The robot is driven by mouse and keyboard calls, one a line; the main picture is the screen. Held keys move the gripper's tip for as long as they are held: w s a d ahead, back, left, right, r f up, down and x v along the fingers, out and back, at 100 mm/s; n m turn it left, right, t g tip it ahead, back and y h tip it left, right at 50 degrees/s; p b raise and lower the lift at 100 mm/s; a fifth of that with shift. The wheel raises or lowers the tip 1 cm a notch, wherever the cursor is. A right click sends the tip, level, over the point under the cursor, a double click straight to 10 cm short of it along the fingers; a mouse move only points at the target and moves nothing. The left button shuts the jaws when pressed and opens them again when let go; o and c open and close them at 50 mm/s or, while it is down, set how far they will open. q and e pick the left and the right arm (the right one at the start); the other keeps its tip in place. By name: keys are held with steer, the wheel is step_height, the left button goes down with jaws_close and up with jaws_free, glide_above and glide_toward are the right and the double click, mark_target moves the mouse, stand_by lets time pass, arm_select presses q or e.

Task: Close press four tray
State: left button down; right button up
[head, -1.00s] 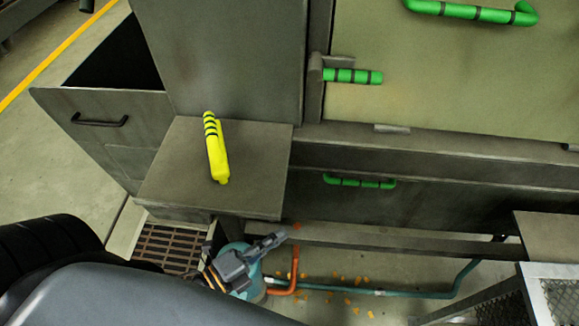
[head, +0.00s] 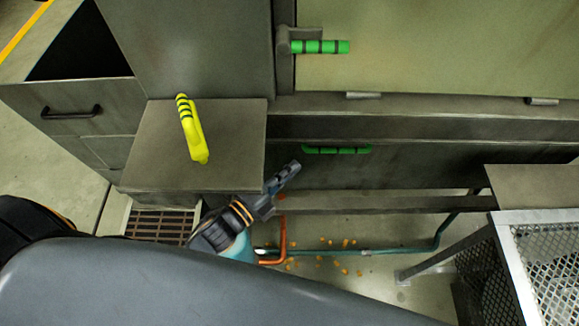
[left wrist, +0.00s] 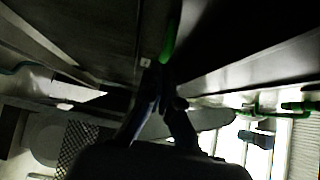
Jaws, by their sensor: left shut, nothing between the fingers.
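A dark tray front (head: 400,168) with a green handle (head: 337,150) runs low across the press in the head view. How far the tray stands out is hard to tell. My left gripper (head: 291,168) is shut and empty, just left of and slightly below the green handle, close to the tray front; contact cannot be told. In the left wrist view, its dark fingers (left wrist: 163,100) are together, and a green bar (left wrist: 169,40), likely the handle, shows beyond them. My right gripper is in neither view.
A yellow tool-like object (head: 193,130) lies on a grey ledge (head: 240,165) left of the handle. A wire-mesh box (head: 545,250) stands at lower right. Orange and teal pipes (head: 350,252) and orange bits lie on the floor below. A green lever (head: 320,46) sits above.

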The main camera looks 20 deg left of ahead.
mark_target(289, 141)
arm_select(q)
steer(key=shift+w, duration=0.25)
steer(key=w+a, duration=0.1)
steer(key=w, duration=0.4)
steer(key=w+a, duration=0.1)
steer(key=w, duration=0.1)
steer(key=shift+w+a+r, duration=0.15)
steer(key=shift+a, duration=0.15)
